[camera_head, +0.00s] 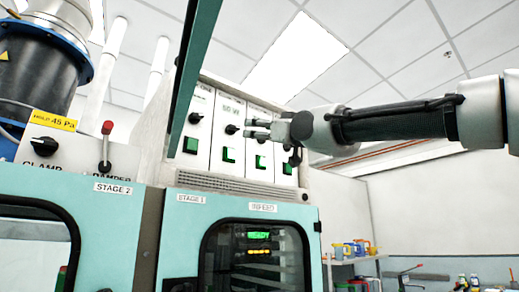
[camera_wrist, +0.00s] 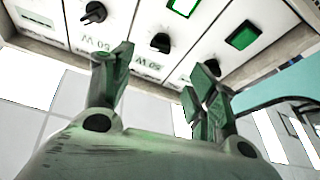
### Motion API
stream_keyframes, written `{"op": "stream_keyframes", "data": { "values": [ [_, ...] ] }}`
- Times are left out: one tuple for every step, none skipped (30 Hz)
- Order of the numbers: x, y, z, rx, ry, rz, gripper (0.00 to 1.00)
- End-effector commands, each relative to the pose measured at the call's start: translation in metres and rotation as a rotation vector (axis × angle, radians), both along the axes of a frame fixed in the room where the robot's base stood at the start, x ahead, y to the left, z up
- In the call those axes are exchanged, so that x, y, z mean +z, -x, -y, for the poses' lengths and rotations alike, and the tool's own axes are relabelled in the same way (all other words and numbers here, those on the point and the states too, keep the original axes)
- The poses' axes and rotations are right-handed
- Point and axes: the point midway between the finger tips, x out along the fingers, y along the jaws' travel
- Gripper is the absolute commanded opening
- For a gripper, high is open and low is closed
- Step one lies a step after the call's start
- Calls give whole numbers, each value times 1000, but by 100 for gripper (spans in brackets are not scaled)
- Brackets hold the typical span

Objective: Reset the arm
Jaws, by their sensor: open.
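My gripper (camera_head: 250,129) is open and empty, in front of the white control panel (camera_head: 200,104) in the head view. The panel has several black knobs and green square switches. In the wrist view the gripper's two fingers (camera_wrist: 158,78) are spread apart, with nothing between them. Beyond them are a black knob (camera_wrist: 160,42) and a green switch (camera_wrist: 243,36). I cannot tell whether a fingertip touches the panel. My arm reaches in from the right edge of the head view.
Below the panel is a teal cabinet (camera_head: 178,230) with a window and a green display (camera_head: 259,235). At left are a red-topped lever (camera_head: 106,140) and a dark cylinder (camera_head: 40,75). A teal upright edge (camera_head: 196,60) crosses the view. A shelf of bottles (camera_head: 352,249) stands behind at lower right.

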Motion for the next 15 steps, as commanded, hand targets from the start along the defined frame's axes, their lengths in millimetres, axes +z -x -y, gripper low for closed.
{"op": "stream_keyframes", "data": {
  "values": [
    [0,0,0,0,0,0,58],
    [0,0,0,0,0,0,58],
    [0,0,0,0,0,0,58],
    [0,0,0,0,0,0,58],
    [0,0,0,0,0,0,58],
    [0,0,0,0,0,0,58],
    [0,0,0,1,-1,-2,58],
    [-2,-1,0,1,3,-8,58],
    [-6,-2,-1,0,12,-26,58],
    [-12,-4,-2,-2,23,-47,58],
    [-21,-7,-3,-3,40,-79,58],
    [-38,-13,-6,-7,68,-127,58],
    [-55,-17,-8,-8,94,-170,58],
    [-74,-20,-10,-12,122,-217,58],
    [-104,-24,-11,-15,163,-286,58]
  ]
}}
